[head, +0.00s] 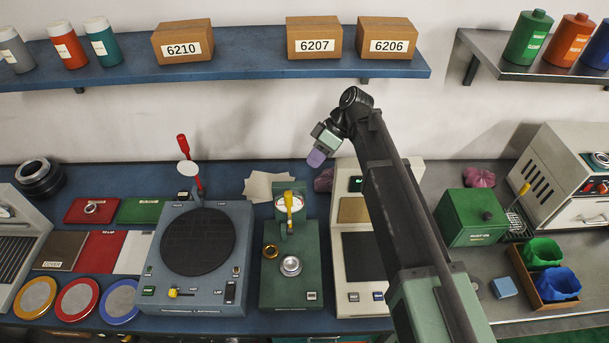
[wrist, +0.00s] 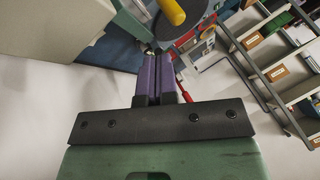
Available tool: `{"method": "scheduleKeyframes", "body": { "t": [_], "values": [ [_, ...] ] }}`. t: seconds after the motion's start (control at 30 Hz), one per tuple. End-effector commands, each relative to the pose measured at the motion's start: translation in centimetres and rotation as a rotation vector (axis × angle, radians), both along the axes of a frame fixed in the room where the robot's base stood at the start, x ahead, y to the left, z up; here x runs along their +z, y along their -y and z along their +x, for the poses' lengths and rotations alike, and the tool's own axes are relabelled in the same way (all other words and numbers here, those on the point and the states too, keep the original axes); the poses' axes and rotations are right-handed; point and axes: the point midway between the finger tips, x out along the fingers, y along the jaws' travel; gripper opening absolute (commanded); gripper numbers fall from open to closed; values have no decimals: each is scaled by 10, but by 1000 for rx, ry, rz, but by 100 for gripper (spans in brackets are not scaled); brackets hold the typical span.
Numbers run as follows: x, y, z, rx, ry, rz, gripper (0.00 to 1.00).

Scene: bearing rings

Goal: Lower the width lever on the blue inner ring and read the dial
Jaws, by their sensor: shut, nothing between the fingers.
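The green gauge stand (head: 291,291) has a round white dial (head: 281,211) and a yellow-handled lever (head: 289,203), which stands roughly upright. A yellow handle (wrist: 172,10) also shows at the top of the wrist view. A silver ring (head: 290,266) sits on the stand, with a brass-coloured ring (head: 271,251) to its left. I cannot make out blue on either ring. The dial reading is too small to tell. My gripper (head: 316,158) is above and to the right of the lever, apart from it. Its purple fingers are shut and empty, also in the wrist view (wrist: 160,62).
A blue-grey tester (head: 193,303) with a black round plate and a red-handled lever (head: 183,145) stands left. A beige instrument (head: 348,293) stands close right of the stand. Coloured mats and rimmed dishes (head: 34,297) lie far left. Shelves with boxes (head: 314,40) hang above.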

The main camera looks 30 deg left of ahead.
Motion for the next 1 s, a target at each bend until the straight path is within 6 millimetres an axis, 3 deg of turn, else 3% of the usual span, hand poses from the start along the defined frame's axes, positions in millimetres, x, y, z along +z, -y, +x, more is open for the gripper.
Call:
{"method": "scheduleKeyframes", "body": {
  "t": [0.5,1.0],
  "values": [
    [-76,-27,-44,0,0,-1,0],
    [-77,-31,-51,2,3,2,0]
  ]
}}
